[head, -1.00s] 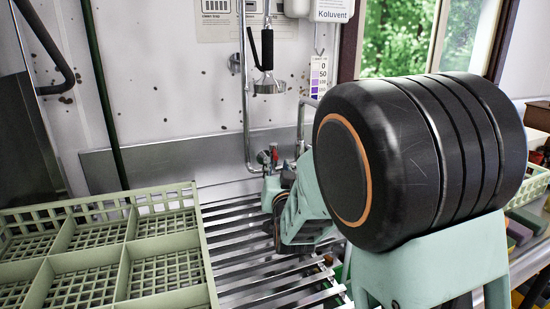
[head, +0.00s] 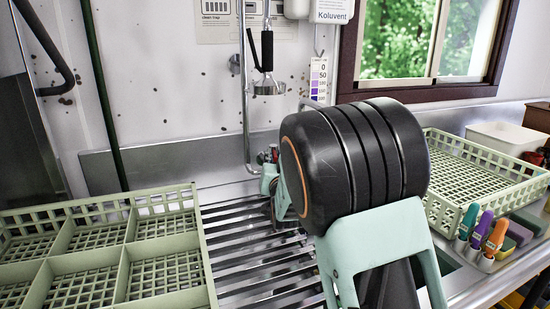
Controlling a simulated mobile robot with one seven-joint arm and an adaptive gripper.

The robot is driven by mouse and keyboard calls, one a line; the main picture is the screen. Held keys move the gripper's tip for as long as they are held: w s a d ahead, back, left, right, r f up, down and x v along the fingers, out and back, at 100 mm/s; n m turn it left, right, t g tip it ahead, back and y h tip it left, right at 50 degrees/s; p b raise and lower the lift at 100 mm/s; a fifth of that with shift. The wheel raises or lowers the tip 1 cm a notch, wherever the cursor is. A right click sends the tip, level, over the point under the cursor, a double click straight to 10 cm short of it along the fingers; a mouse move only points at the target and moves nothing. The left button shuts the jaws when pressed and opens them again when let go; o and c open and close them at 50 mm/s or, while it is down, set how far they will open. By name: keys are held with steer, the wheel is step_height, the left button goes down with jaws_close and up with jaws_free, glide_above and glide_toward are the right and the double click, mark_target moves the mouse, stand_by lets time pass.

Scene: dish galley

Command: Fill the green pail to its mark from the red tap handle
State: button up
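The red tap handle (head: 274,153) is a small red piece low on the back wall pipework, just behind the slatted metal rack. My gripper (head: 269,181) is close to it in the picture, at the rack's far end. Most of my gripper is hidden behind my own large black and mint arm joint, so its fingers cannot be made out. I cannot tell whether it touches the handle. The green pail cannot be made out; my arm covers the middle of the sink area.
A pale green divided dish rack (head: 127,242) fills the left. A spray head (head: 268,88) hangs from the wall pipe. A second green crate (head: 490,178) stands at the right, with several coloured markers (head: 481,231) in front. Slats (head: 240,240) between are bare.

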jaws_close()
steer(key=shift+f+b, duration=0.1)
steer(key=shift+b, duration=0.25)
steer(key=shift+d+y+b, duration=0.15)
steer(key=shift+y+b, duration=0.15)
steer(key=shift+b, duration=0.1)
steer(key=shift+w+d+r+n+g+y+b, duration=0.1)
steer(key=shift+d+n+g+y+b, duration=0.1)
steer(key=shift+n+y+b, duration=0.35)
steer(key=shift+w+d+r+n+g+y+b, duration=0.1)
steer(key=shift+d+n+g+y+b, duration=0.1)
steer(key=shift+n+y, duration=0.5)
steer(key=shift+w+d+n+g+y+b, duration=0.15)
steer(key=shift+n+y+b, duration=0.25)
steer(key=shift+y, duration=0.45)
steer(key=shift+s, duration=0.15)
